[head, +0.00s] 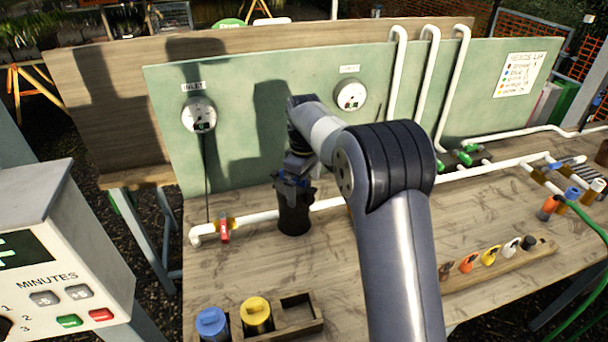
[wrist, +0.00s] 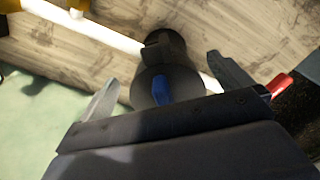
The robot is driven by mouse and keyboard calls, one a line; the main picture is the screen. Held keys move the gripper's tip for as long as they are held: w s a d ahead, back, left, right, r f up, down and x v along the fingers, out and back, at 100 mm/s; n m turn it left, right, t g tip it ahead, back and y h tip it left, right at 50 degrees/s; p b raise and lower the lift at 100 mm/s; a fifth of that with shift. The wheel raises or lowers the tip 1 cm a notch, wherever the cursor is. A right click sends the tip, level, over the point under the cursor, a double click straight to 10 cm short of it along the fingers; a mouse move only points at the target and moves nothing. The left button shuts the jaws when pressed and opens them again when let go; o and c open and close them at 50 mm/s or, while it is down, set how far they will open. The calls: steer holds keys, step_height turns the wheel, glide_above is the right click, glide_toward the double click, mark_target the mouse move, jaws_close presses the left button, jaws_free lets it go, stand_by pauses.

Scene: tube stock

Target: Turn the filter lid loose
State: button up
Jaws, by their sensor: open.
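The filter is a dark round canister (head: 294,215) standing upright at the white pipe on the bench. In the wrist view its black lid (wrist: 147,80) carries a raised blue grip bar (wrist: 161,90). My gripper (head: 293,183) is above the canister with the arm reaching down to it. In the wrist view my gripper (wrist: 162,72) is open, one finger on each side of the lid, with visible gaps. The blue bar lies between the fingers. I cannot tell how far the fingertips are above the lid.
A red valve handle (head: 225,230) sits on the pipe left of the filter. A green panel (head: 240,100) with an inlet gauge (head: 199,115) and a second gauge (head: 350,95) stands behind. A wooden rack (head: 300,312) holds blue and yellow cartridges in front. Clear bench lies between.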

steer(key=c, duration=1.1)
